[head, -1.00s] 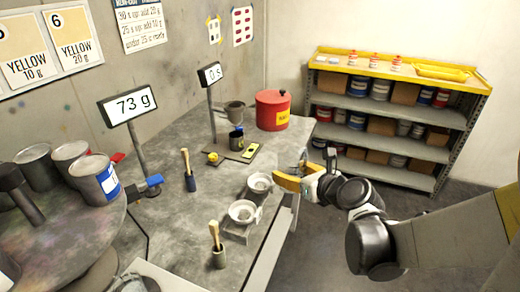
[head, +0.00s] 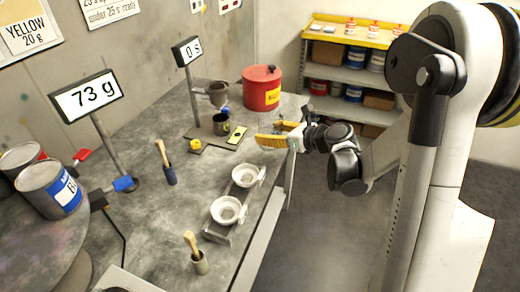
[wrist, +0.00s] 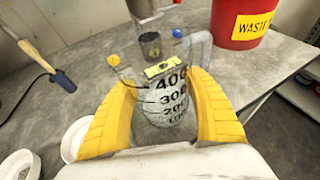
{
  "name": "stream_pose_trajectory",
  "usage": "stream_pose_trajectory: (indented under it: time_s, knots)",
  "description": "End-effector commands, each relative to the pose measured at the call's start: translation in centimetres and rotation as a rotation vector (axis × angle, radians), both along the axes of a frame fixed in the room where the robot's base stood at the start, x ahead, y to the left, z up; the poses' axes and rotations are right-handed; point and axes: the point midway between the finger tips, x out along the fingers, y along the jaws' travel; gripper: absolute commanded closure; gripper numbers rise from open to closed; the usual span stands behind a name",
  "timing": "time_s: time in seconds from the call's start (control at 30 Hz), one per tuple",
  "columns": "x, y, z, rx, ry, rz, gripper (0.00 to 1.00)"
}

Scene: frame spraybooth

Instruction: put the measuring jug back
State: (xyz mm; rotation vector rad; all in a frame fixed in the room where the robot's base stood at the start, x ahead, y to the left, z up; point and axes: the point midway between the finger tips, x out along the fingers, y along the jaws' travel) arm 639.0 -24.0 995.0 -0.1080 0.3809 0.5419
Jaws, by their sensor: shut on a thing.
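The measuring jug (wrist: 166,105) is clear, with black marks from 100 up to 400, and sits between the yellow fingers of my gripper (wrist: 165,118) in the wrist view. The fingers are shut on its sides. In the head view my gripper (head: 278,140) is over the right edge of the grey bench (head: 205,225), beyond the two white cups. The jug is hard to make out there. I cannot tell from these views whether its base touches anything.
Two white cups (head: 228,211) stand in a rack near the bench's right edge. A red waste can (head: 262,90) stands at the back. A shelf (head: 352,75) stands beyond.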

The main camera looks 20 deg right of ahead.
Motion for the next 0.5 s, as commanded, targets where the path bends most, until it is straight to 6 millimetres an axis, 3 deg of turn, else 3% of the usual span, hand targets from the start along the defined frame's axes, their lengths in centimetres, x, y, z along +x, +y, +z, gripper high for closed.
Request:
stream_pose_trajectory:
  time_s: [0.03, 0.2, 0.37, 0.5]
  knots:
    - [0.7, 0.9, -1.0, -0.001, 0.0, 0.004, 0.75]
    - [2.0, 2.4, -2.0, -0.001, 0.0, 0.0, 0.75]
    - [2.2, 2.5, -2.9, 0.0, 0.0, -0.001, 0.75]
    - [2.2, 2.5, -5.3, -0.001, 0.0, -0.002, 0.75]
